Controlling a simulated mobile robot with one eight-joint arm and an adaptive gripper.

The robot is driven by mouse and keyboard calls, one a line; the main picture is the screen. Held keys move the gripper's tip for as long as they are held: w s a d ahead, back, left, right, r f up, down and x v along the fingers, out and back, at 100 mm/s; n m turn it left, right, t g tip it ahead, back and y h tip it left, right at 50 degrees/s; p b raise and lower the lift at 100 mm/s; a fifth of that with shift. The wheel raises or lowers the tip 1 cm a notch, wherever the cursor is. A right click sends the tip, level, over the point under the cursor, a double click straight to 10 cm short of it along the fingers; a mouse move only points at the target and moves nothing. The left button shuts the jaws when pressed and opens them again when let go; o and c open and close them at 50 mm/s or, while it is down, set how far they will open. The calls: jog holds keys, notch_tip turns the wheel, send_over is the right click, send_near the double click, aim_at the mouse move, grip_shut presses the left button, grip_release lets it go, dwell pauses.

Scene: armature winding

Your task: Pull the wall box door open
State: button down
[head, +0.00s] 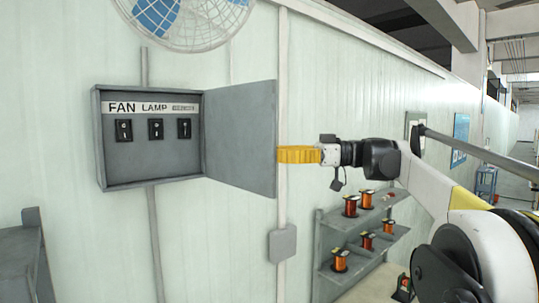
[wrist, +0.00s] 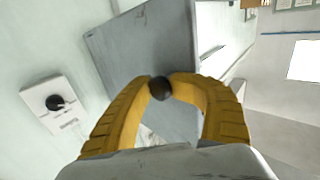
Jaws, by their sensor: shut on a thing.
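The grey wall box (head: 150,165) hangs on the pale panelled wall, with a FAN LAMP label and three black switches inside. Its door (head: 240,138), hinged at the box's right side, stands open and swung out to the right. My gripper (head: 282,154) is at the door's free edge. In the wrist view, my yellow gripper fingers (wrist: 161,90) are shut on a round dark knob (wrist: 159,89) in front of the grey door panel (wrist: 135,50). The knob is hidden in the head view.
A wall fan (head: 185,18) is above the box. Shelves with several copper wire spools (head: 350,206) stand at the lower right, below my arm. A small grey box (head: 283,243) is on the wall post. A white plate with a black dial (wrist: 52,105) shows in the wrist view.

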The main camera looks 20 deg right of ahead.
jog(key=shift+r, duration=0.25)
jog(key=c, duration=1.2)
grip_release()
jog(key=shift+s+d, duration=0.1)
jog(key=shift+s, duration=0.05)
jog(key=shift+c, duration=0.2)
jog(key=shift+o, duration=0.5)
jog(key=shift+s, duration=0.3)
jog(key=shift+w, duration=0.2)
jog(key=v, duration=1.2)
jog(key=shift+w+f, duration=0.15)
